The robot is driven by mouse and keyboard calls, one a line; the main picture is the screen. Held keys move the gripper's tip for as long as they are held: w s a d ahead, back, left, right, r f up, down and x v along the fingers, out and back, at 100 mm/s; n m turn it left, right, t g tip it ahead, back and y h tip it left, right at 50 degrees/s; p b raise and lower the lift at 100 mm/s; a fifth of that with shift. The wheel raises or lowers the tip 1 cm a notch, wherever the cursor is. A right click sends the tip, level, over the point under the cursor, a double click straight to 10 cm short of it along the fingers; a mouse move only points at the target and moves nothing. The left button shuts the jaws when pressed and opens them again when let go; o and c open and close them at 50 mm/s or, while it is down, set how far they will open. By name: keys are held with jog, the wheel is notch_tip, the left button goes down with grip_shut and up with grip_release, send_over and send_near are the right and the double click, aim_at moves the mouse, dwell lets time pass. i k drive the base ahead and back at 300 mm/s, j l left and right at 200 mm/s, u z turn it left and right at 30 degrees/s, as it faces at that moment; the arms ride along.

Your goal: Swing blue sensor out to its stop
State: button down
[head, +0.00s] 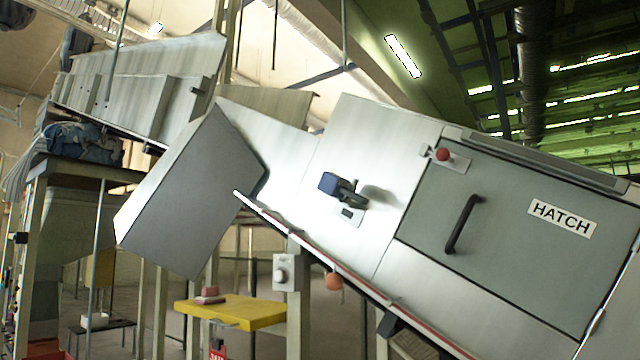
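The blue sensor (328,184) is a small blue block on a dark bracket (348,192), mounted on the pale side wall of the large machine. The bracket joins a small plate (350,215) with a dark marking on the wall. The block points left, and a soft shadow falls on the wall to its right. I cannot tell from this view how far it is swung, and no separate stop can be made out. My gripper is not in view.
A grey hatch (500,240) with a black handle (463,224) and a red knob (442,154) lies right of the sensor. A grey box-shaped hood (185,195) juts out at left. Below are a rail (330,262), an orange ball (333,281) and a yellow table (235,311).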

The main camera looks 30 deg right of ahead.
aim_at(334, 185)
jog(key=i+j+z, duration=0.1)
jog(key=z, duration=0.35)
jog(key=i+j+z, duration=0.1)
jog(key=z, duration=0.35)
jog(key=j+z, duration=0.2)
jog(key=z, duration=0.25)
jog(key=i+j+z, duration=0.1)
jog(key=z, duration=0.35)
jog(key=j+z, duration=0.2)
jog(key=j, duration=0.35)
jog(key=j+z, duration=0.2)
jog(key=j, duration=0.35)
jog(key=j+z, duration=0.25)
jog(key=j, duration=0.35)
jog(key=k+j+z, duration=0.2)
jog(key=j, duration=0.3)
jog(key=j+z, duration=0.2)
jog(key=j, duration=0.35)
jog(key=k, duration=0.05)
